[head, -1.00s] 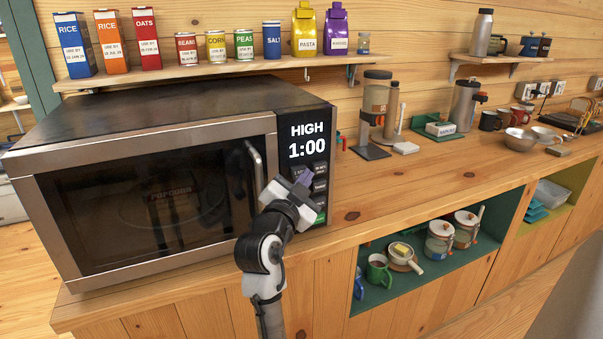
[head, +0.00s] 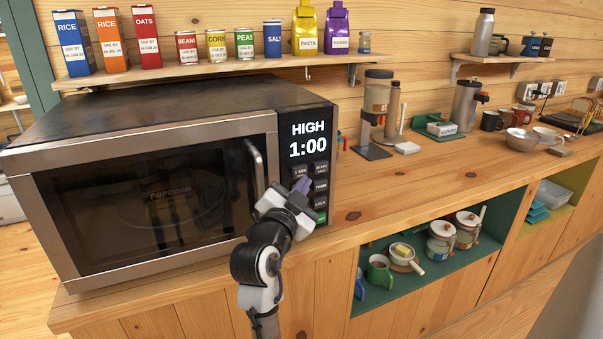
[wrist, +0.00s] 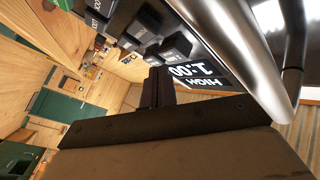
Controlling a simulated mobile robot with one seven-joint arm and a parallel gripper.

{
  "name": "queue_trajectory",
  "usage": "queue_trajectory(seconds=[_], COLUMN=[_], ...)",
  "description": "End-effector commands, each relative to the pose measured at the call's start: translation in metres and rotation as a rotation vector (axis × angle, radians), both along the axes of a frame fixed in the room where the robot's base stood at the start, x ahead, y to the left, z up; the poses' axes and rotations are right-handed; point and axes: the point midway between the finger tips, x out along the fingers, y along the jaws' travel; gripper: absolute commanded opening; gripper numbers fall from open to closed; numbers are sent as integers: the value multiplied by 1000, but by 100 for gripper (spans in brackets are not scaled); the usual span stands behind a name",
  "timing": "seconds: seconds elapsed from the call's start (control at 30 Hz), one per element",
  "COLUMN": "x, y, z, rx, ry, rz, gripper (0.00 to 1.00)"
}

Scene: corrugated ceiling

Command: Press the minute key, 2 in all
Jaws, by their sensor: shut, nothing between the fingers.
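The microwave (head: 150,140) stands at the left of the counter, its door shut. Its display (head: 308,140) reads HIGH 1:00 and also shows upside down in the wrist view (wrist: 200,75). Under it is a keypad; the upper-left key (head: 299,172) seems to start with a 1, but its label is too small to read surely. My gripper (head: 302,185) is shut and empty, its purple-grey tips just below that key and over the left key column. I cannot tell whether the tips touch the panel. In the wrist view the dark fingers (wrist: 158,88) point toward the panel, beside several dark keys (wrist: 143,22).
The vertical door handle (head: 255,168) stands out just left of my gripper; it looms large and close in the wrist view (wrist: 225,40). A green key (head: 320,218) sits at the keypad's lower right. The counter (head: 390,190) right of the microwave is clear in front.

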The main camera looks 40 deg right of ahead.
Motion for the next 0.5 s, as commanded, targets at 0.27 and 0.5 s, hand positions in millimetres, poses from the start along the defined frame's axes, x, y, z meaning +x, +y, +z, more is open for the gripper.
queue_trajectory(seconds=[0.27,0.5], x=[-25,-39], y=[11,12], z=[1,1], rx=[-2,-3], ry=[-1,-1], rz=[10,6], gripper=[0,0])
